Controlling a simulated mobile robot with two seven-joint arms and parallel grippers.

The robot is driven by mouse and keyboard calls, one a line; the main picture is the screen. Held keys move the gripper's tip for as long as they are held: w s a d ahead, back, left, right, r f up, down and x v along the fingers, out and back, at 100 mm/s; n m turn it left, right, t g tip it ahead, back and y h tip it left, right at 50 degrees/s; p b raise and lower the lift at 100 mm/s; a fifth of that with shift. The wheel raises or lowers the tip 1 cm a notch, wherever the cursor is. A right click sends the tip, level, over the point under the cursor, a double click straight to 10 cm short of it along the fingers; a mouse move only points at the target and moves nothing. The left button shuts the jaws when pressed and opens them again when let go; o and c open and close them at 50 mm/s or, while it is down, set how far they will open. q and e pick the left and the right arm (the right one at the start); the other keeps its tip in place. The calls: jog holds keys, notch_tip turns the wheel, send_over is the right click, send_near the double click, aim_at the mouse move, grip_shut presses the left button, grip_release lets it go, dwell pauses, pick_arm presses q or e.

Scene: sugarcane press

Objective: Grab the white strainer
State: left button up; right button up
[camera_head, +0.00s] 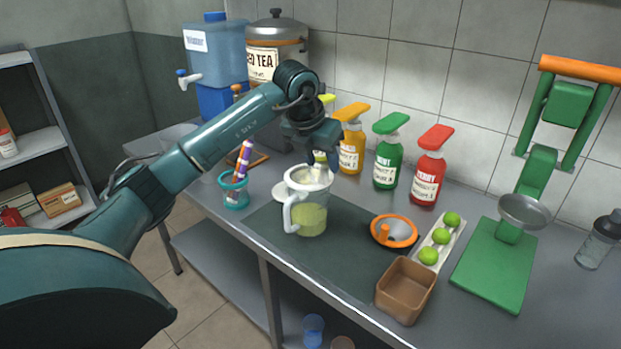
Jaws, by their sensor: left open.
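A clear pitcher (308,218) with a white handle and pale green liquid stands on the dark mat. A white round piece, which looks like the white strainer (297,178), sits at its top. My left gripper (318,166) is open and points down just above and behind the pitcher's top. Its fingertips are small and partly merge with the strainer, so I cannot tell whether they touch it. My right gripper is not in view.
An orange juicer (394,231), a tray of limes (440,238) and a brown box (404,290) stand to the right. Red (428,178), green (387,160) and orange (351,150) bottles stand behind. A teal cup (234,192) stands left. The mat (345,262) has bare room in front.

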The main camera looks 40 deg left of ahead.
aim_at(323, 165)
pick_arm(q)
jog(key=x, duration=0.3)
jog(key=shift+w+f, duration=0.1)
jog(key=shift+f, duration=0.15)
grip_shut()
